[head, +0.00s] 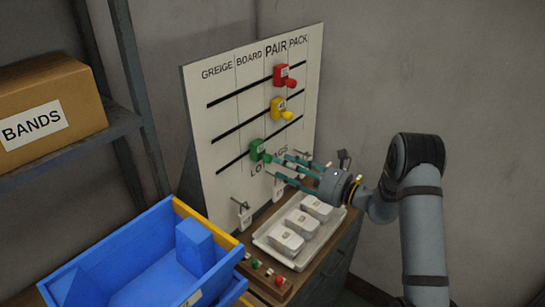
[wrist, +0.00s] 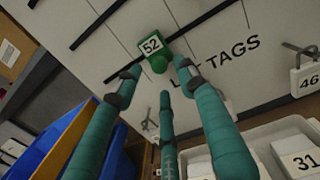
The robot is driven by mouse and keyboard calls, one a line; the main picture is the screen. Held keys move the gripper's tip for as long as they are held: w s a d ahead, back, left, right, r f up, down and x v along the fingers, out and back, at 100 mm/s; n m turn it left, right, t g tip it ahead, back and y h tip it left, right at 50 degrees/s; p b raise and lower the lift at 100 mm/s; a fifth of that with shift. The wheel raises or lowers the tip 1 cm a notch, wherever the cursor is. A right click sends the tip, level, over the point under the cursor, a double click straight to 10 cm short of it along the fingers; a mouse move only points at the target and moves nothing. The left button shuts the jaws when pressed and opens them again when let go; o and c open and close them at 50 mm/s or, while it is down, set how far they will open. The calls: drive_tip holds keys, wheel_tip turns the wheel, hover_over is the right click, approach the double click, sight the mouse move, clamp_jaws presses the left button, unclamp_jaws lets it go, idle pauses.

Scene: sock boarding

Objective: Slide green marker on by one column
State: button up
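The green marker (head: 260,150) sits on the lowest black track of the white board (head: 225,95), seemingly in the BOARD column. In the wrist view the green marker (wrist: 153,45) bears the label 52 and its round knob faces my gripper. My gripper (head: 287,165) has three teal fingers and is just in front of the marker, to its lower right. In the wrist view my gripper (wrist: 157,78) is open, its fingertips spread left, right and below the knob. I see no clear contact.
A red marker (head: 283,75) and a yellow marker (head: 279,106) sit on the upper tracks. Tags hang on hooks under LOT TAGS, partly behind my fingers. A white tray (head: 264,243) with blocks, a blue bin (head: 130,235) and a BANDS box (head: 75,90) stand nearby.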

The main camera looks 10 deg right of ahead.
sight(263, 152)
drive_tip(key=shift+p+x, duration=0.75)
drive_tip(key=shift+x, duration=1.85)
drive_tip(key=c, duration=0.4)
clamp_jaws()
